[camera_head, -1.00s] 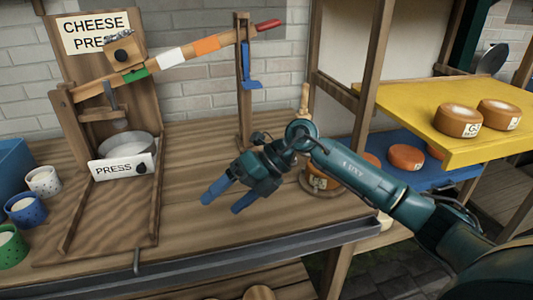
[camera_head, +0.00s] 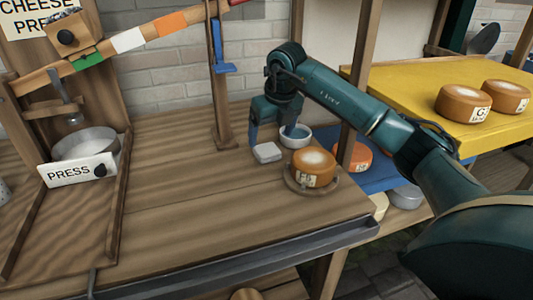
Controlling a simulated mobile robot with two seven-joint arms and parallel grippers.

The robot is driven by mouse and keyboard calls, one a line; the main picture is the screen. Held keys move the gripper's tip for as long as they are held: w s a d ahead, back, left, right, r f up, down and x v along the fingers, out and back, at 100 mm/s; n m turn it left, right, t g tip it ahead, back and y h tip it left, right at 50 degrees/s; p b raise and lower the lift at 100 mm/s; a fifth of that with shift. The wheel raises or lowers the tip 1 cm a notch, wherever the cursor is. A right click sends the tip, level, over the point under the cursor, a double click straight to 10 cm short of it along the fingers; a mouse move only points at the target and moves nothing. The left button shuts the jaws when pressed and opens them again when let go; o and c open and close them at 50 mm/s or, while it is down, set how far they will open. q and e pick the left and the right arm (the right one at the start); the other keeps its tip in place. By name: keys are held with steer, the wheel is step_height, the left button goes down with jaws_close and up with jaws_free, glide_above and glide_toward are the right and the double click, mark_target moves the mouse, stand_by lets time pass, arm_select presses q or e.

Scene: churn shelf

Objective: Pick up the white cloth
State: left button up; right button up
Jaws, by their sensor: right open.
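A small white folded cloth (camera_head: 267,153) lies flat on the wooden table, left of a round bowl. My right gripper (camera_head: 274,139) is just behind and above the cloth, pointing down, with its blue fingers apart. One finger is at the cloth's far left. The other is over or in the bowl; I cannot tell which. Nothing shows between the fingers, and I cannot tell whether a finger touches the cloth. My left gripper is out of view.
The white-rimmed bowl (camera_head: 296,137) stands close to the cloth. A cheese wheel (camera_head: 312,167) sits on a round board in front. The wooden post (camera_head: 222,95) rises to the left. The table front (camera_head: 220,215) is clear.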

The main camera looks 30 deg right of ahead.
mark_target(267, 149)
steer(key=x, duration=0.5)
steer(key=shift+w+f, duration=0.25)
steer(key=shift+f, duration=0.05)
steer(key=shift+r, duration=0.1)
steer(key=c, duration=1)
